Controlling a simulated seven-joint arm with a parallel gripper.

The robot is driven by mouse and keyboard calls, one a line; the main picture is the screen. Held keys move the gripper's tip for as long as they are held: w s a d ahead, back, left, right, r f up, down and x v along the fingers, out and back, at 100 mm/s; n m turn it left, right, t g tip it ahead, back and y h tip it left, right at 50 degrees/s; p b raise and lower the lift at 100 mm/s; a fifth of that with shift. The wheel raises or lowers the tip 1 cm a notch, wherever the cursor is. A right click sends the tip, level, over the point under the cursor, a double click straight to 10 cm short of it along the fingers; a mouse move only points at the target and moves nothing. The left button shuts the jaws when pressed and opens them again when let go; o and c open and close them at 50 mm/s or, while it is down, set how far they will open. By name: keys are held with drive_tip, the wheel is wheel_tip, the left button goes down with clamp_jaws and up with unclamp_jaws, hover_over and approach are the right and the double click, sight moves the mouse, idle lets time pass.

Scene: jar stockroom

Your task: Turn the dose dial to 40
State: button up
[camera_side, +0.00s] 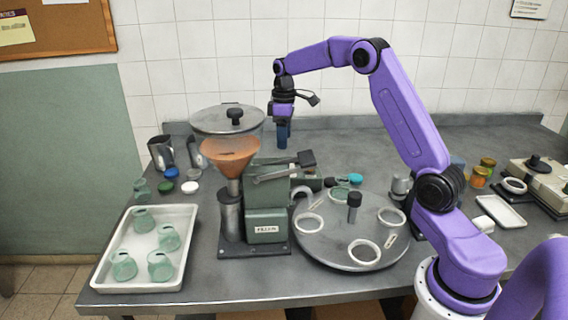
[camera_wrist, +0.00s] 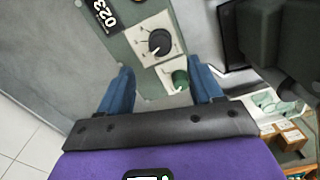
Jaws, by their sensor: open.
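The dose dial (camera_wrist: 160,42) is a round black knob on a white plate with tick marks, on the green filling machine (camera_side: 265,212). Its scale numbers are too small to read in the wrist view, and the dial is hidden in the side view. My gripper (camera_side: 284,135) hangs with its fingers down, above and behind the machine. In the wrist view my gripper (camera_wrist: 161,72) has its two blue fingers apart with nothing held. The dial lies beyond the fingertips, roughly between them and apart from them.
The orange hopper (camera_side: 231,152), a large lidded pot (camera_side: 227,120) and a round turntable (camera_side: 330,250) stand close by. A white tray (camera_side: 187,210) holds several jars at left.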

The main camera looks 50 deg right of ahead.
wheel_tip(320, 180, down, 10)
drive_tip(key=shift+r, duration=0.15)
idle(0.3)
drive_tip(key=c, duration=1.1)
